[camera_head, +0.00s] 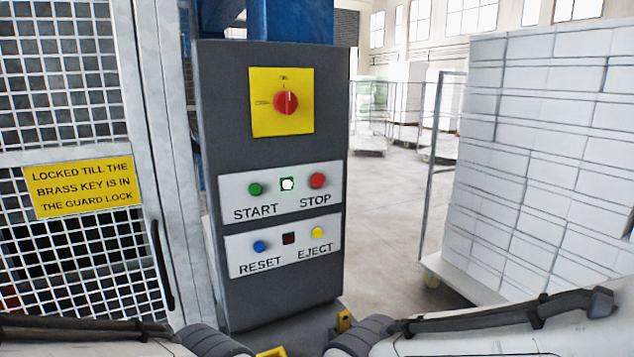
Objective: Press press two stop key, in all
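A dark grey control cabinet (274,225) stands in front of me. No press number is readable. My two arms show along the bottom edge, below the panels; neither gripper's fingers are visible.
A mesh guard door (75,250) with a dark handle (162,265) stands left, bearing a yellow sign (84,187) about a brass key. A tall stack of white blocks (540,150) on a wheeled cart stands right. Open floor (385,225) lies between cabinet and cart.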

